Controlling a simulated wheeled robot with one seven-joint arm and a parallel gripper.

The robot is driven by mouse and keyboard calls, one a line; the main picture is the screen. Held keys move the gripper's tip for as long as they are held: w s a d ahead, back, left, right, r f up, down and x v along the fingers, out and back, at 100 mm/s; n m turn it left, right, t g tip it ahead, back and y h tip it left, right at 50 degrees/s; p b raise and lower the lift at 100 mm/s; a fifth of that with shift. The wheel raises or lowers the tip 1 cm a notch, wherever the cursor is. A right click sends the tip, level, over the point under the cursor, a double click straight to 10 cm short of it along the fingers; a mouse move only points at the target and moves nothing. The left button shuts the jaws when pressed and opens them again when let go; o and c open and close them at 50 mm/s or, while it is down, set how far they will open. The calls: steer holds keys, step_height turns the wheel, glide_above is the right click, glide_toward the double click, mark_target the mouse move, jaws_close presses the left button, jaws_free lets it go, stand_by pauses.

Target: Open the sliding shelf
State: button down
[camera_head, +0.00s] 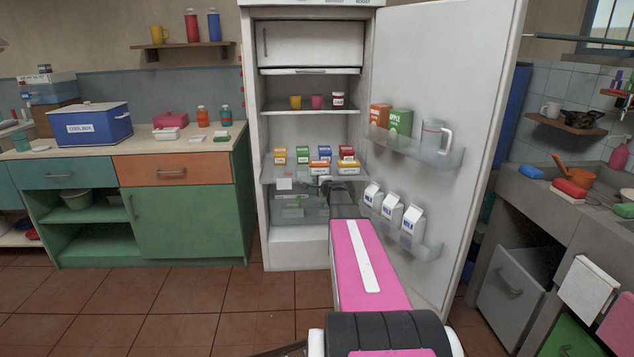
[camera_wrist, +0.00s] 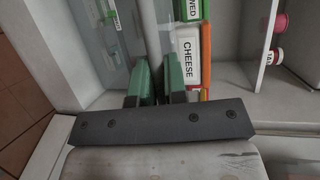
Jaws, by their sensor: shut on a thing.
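The sliding shelf (camera_head: 268,180) is a clear shelf at mid height inside the open fridge (camera_head: 252,150), with several small food boxes standing on it. My gripper (camera_head: 323,182) is at the front edge of this shelf, right of its middle. In the wrist view the two green fingers of my gripper (camera_wrist: 157,82) close on the pale front edge of the shelf (camera_wrist: 150,35). A white box marked CHEESE (camera_wrist: 188,62) and an orange box (camera_wrist: 206,45) stand close beside the fingers. My arm hides part of the fridge's lower front.
The fridge door (camera_head: 415,60) stands wide open on the right, its racks holding cartons (camera_head: 391,213), a jug (camera_head: 433,138) and boxes. A fixed shelf (camera_head: 285,110) with cups is above. Green cabinets (camera_head: 190,222) stand left, a sink counter (camera_head: 530,190) right. Tiled floor (camera_head: 200,320) is clear at left.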

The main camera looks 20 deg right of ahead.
steer(key=shift+s, duration=0.15)
steer(key=c, duration=1.2)
jaws_free()
steer(key=v, duration=1.1)
steer(key=shift+a+f, duration=0.1)
